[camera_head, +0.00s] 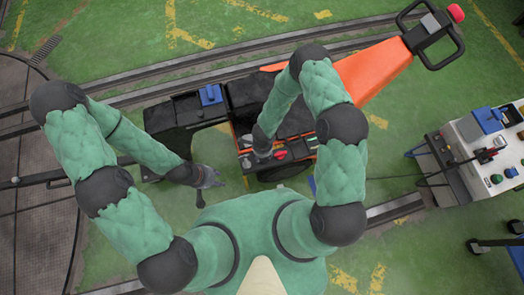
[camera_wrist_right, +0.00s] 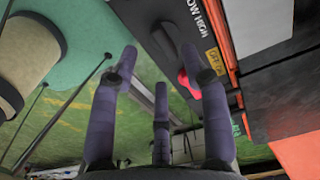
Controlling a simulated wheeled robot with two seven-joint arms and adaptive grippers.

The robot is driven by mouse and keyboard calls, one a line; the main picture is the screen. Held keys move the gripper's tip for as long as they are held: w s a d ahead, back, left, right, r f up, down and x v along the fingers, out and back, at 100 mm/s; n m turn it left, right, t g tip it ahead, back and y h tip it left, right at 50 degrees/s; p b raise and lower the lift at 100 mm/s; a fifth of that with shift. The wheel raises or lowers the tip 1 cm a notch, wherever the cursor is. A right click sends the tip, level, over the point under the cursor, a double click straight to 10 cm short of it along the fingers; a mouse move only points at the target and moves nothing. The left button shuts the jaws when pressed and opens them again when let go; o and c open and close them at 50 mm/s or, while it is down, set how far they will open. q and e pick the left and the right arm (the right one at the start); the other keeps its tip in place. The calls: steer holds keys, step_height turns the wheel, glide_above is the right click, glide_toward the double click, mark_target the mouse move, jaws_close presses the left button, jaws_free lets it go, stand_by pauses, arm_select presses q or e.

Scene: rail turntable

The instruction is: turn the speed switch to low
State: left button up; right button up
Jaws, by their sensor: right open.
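The black control panel (camera_head: 285,143) is on the side of an orange and black machine. In the right wrist view, its label (camera_wrist_right: 203,18) reads "LOW HIGH". A dark grey switch-like part (camera_wrist_right: 163,38) lies beside this label; its setting cannot be told. A red knob (camera_wrist_right: 184,84) sits near an "OFF ON" label, partly behind a finger. My right gripper (camera_wrist_right: 158,56) is open and empty, its fingers spread in front of the panel. In the head view, my right gripper (camera_head: 262,150) partly covers the panel. My left gripper (camera_head: 211,181) hangs open and empty, left of the panel.
The machine's orange arm (camera_head: 372,72) reaches up right to a black handle. A white control box (camera_head: 481,145) with buttons stands at the right. Rails (camera_head: 150,88) cross the green floor, and a round turntable (camera_head: 35,215) lies at the left.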

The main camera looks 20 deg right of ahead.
mark_target(263, 159)
step_height(263, 159, down, 5)
steer(key=shift+b, duration=0.8)
jaws_close()
